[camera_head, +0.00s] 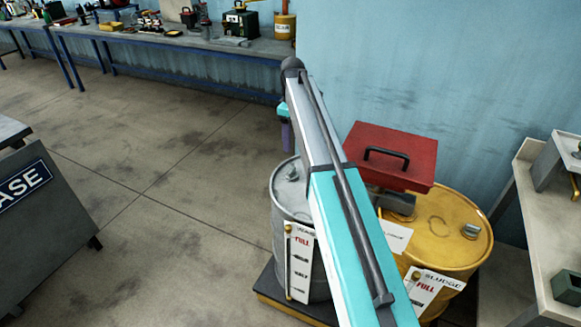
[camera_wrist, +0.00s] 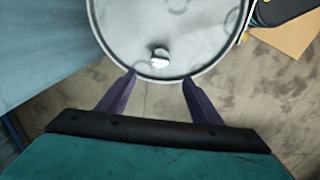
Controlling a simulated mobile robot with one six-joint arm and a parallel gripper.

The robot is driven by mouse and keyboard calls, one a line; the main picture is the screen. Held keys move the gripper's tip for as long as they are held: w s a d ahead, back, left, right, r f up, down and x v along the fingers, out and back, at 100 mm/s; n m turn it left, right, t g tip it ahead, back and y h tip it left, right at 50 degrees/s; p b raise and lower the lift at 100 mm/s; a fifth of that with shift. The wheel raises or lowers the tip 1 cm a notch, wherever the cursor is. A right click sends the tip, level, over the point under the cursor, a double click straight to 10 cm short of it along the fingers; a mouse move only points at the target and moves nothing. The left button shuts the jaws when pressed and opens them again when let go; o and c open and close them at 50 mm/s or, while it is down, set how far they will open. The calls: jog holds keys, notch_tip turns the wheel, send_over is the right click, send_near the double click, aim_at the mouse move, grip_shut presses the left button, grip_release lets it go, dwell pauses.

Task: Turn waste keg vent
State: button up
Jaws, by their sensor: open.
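The grey waste keg (camera_head: 281,212) stands left of a yellow keg, partly hidden by my arm in the head view. Its front carries a white level card with a "FULL" mark. A small metal vent fitting (camera_head: 291,173) sits on its lid. In the wrist view the pale round lid of the keg (camera_wrist: 130,30) fills the top, with the vent (camera_wrist: 160,58) near the lid's lower edge. My gripper (camera_wrist: 160,77) is open and empty. Its two purple fingers lie either side of the vent's line, apart from it. In the head view my gripper (camera_head: 286,136) is mostly hidden behind my arm.
A yellow sludge keg (camera_head: 455,235) stands close on the right, with a red toolbox (camera_head: 390,155) over it. A dark low platform (camera_head: 290,306) lies under the kegs. A bench (camera_head: 550,230) is at the right.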

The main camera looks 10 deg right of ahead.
aim_at(292, 169)
notch_tip(292, 169, down, 14)
jog(key=shift+r+p, duration=0.25)
jog(key=shift+p, duration=0.6)
jog(key=c, duration=1.1)
jog(key=shift+o, duration=0.2)
